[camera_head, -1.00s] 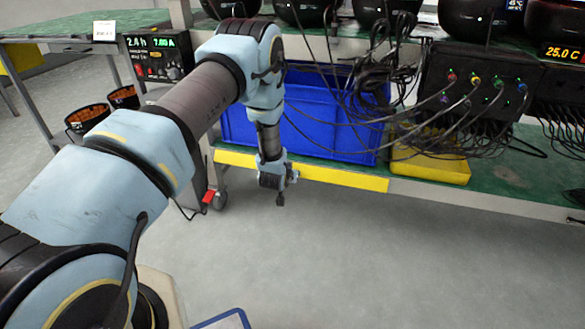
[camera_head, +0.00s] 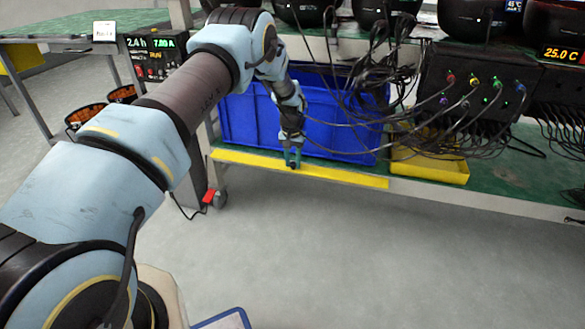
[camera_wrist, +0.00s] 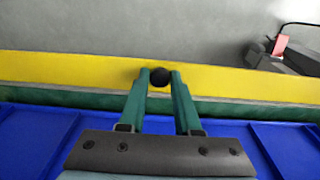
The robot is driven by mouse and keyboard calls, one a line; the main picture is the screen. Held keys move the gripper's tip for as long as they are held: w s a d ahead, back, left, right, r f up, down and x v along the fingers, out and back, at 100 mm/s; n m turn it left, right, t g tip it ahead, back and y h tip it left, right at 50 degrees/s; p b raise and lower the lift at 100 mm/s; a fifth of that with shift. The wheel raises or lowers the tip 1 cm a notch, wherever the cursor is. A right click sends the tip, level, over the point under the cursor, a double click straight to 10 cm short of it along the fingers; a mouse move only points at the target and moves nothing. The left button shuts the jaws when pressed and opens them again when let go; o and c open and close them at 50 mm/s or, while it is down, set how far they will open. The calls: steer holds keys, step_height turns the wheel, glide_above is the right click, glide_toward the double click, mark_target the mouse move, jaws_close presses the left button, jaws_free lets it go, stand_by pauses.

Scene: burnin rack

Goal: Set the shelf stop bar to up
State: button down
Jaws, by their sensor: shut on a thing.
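The yellow shelf stop bar (camera_head: 340,176) runs along the front edge of the lower shelf, below the blue bin. It also crosses the wrist view (camera_wrist: 60,68) from side to side, with a round black knob (camera_wrist: 160,76) on it. The fingers hide part of the bar and knob.
A blue bin (camera_head: 340,125) stands on the shelf right behind the bar. A yellow tray (camera_head: 430,165) and hanging cables (camera_head: 375,85) are to the right. A red caster pedal (camera_head: 208,196) is at the lower left. The floor in front is clear.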

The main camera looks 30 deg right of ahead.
steer(key=shift+w+d+r+g+y+b, duration=0.2)
steer(key=shift+w+d+g+y+b, duration=0.1)
steer(key=shift+g+y+b, duration=0.3)
stand_by(0.3)
steer(key=c, duration=0.6)
jaws_free()
steer(key=shift+a, duration=0.1)
steer(key=shift+s+r, duration=0.15)
